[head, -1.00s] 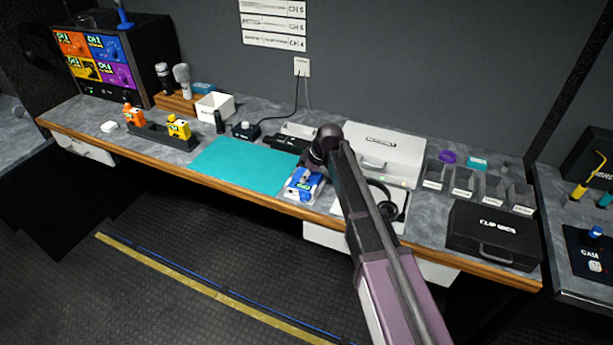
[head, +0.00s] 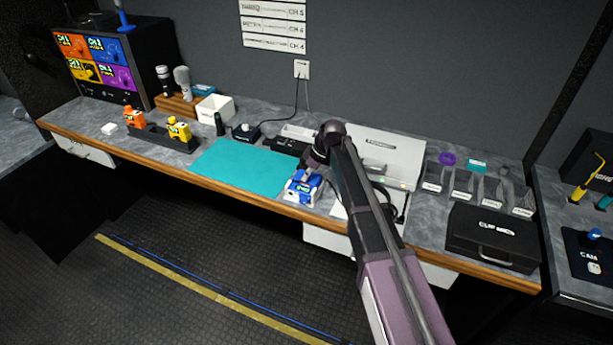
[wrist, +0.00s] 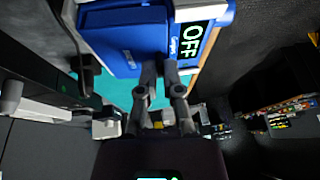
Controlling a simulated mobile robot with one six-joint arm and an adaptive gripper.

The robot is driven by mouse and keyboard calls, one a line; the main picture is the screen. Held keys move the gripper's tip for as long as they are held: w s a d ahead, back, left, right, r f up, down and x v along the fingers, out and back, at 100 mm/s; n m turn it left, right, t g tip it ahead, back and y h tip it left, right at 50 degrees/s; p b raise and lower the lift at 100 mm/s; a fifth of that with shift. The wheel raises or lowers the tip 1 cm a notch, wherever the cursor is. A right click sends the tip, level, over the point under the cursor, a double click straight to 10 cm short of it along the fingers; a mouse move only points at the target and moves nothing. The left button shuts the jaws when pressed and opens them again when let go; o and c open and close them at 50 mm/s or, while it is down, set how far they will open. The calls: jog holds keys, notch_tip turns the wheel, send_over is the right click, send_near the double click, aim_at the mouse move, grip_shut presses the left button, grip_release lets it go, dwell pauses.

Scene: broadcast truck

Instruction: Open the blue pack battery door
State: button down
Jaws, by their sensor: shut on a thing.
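The blue pack (head: 301,187) sits on a white base at the front edge of the counter, right of the teal mat (head: 239,168). In the wrist view the blue pack (wrist: 125,40) fills the top, with a lit panel reading OFF on its right side. My gripper (head: 307,172) is at the top of the pack. In the wrist view my gripper's fingertips (wrist: 159,68) are close together at the pack's lower edge, shut on part of it.
Right of my arm lie headphones (head: 397,205), an open white case (head: 384,155), several grey bins (head: 463,186) and a black CLIP MICS case (head: 493,238). Orange and yellow packs (head: 178,128) stand in a black dock to the left. The teal mat is clear.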

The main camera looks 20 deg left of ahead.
aim_at(301, 176)
jog(key=w+g, duration=0.1)
jog(key=g, duration=0.1)
jog(key=w+r+g, duration=0.1)
jog(key=shift+r+m+g+y, duration=0.15)
jog(key=shift+m+g+y, duration=0.15)
jog(key=shift+m+g, duration=0.1)
jog(key=g+b, duration=0.1)
jog(key=w+g+b, duration=0.1)
jog(key=shift+d+r+m+g, duration=0.1)
jog(key=shift+r+m+g, duration=0.2)
jog(key=shift+r, duration=0.05)
jog(key=shift+w+r+g+y+b, duration=0.2)
jog(key=shift+r+g+y+b, duration=0.1)
jog(key=shift+g+b, duration=0.2)
jog(key=c, duration=0.8)
grip_release()
jog(key=shift+s, duration=0.15)
